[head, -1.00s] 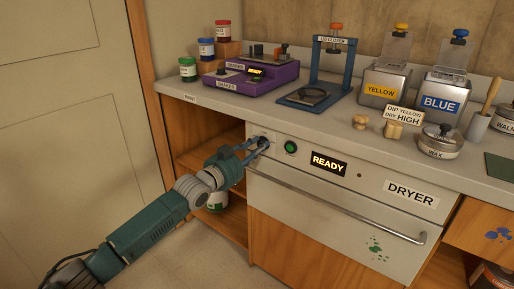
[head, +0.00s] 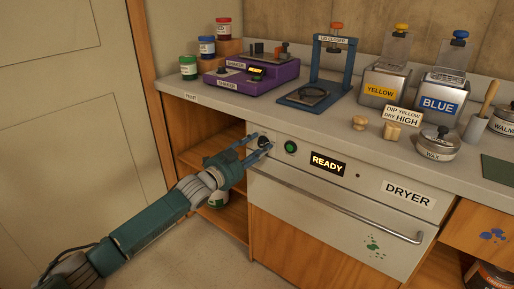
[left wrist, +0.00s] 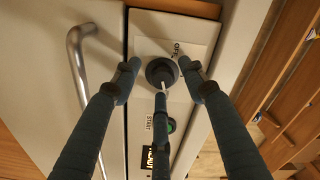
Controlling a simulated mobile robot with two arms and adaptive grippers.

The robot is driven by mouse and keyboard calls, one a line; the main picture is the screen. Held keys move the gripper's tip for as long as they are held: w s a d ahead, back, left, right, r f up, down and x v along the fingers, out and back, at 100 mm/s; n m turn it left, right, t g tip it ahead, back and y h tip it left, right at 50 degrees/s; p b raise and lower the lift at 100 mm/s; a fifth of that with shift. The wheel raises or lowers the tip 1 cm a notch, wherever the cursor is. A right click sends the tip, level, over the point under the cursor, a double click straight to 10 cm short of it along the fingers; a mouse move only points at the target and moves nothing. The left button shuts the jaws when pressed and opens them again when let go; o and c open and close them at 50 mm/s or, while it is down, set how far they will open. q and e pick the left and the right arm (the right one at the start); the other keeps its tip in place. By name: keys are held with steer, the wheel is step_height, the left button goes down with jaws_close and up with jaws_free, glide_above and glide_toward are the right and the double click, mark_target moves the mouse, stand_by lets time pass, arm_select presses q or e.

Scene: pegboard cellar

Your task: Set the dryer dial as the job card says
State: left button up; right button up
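The dryer (head: 330,205) is a pale front panel with a bar handle. Its dark round dial (head: 263,142) is at the panel's upper left; it also shows in the left wrist view (left wrist: 161,71), with OFF printed beside it and a white mark on its lower side. Other dial markings are hidden or unreadable. My left gripper (head: 258,144) is open, its fingers spread around the dial with gaps at the sides in the wrist view (left wrist: 160,70). The job card (head: 403,118) reads DIP YELLOW, DRY HIGH. My right gripper is not in view.
A green START button (head: 291,147) and a READY display (head: 328,164) are right of the dial. The dryer handle (head: 340,212) runs below. On the counter stand a purple shaker (head: 250,80), yellow (head: 381,91) and blue (head: 440,103) tins and a wax pot (head: 436,146).

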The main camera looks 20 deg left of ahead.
arm_select(q)
steer(key=shift+s, duration=0.1)
steer(key=v, duration=1.2)
